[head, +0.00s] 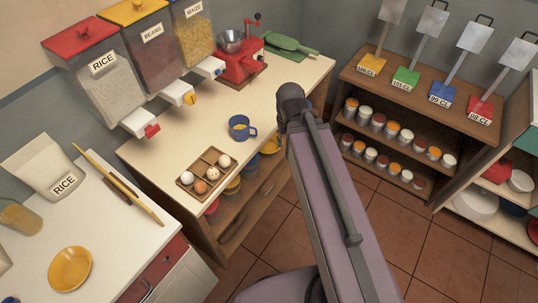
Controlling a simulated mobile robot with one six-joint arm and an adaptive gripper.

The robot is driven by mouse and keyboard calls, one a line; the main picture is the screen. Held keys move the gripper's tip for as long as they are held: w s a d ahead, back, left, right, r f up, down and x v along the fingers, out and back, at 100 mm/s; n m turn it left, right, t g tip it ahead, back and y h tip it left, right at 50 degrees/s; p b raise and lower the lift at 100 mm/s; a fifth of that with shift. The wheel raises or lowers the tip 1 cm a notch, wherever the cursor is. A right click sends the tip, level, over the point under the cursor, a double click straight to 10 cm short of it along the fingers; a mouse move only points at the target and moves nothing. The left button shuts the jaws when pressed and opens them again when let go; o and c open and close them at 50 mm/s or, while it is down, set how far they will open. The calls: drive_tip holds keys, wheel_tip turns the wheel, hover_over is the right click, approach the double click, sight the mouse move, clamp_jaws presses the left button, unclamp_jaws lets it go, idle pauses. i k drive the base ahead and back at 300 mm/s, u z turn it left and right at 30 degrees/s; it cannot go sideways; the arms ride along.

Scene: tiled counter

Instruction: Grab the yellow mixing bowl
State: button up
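A yellow round dish (70,269) lies on the white counter at the lower left; I cannot tell whether it is a bowl or a plate. A yellow-orange rounded thing (270,146) shows partly under the edge of the middle counter, cut off by the counter top and close to my arm. It may be a bowl. My arm rises from the bottom of the head view to a dark joint near the middle counter's right end. My gripper does not show; the arm hides what lies behind it.
A rice bag (52,172) stands at left. A shelf with cans (392,130) stands at right. Tiled floor (455,250) is clear between.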

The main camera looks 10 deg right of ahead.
sight(270, 147)
drive_tip(key=z, duration=0.1)
drive_tip(key=k, duration=0.75)
drive_tip(key=u, duration=0.95)
drive_tip(key=i, duration=0.3)
drive_tip(key=z, duration=0.1)
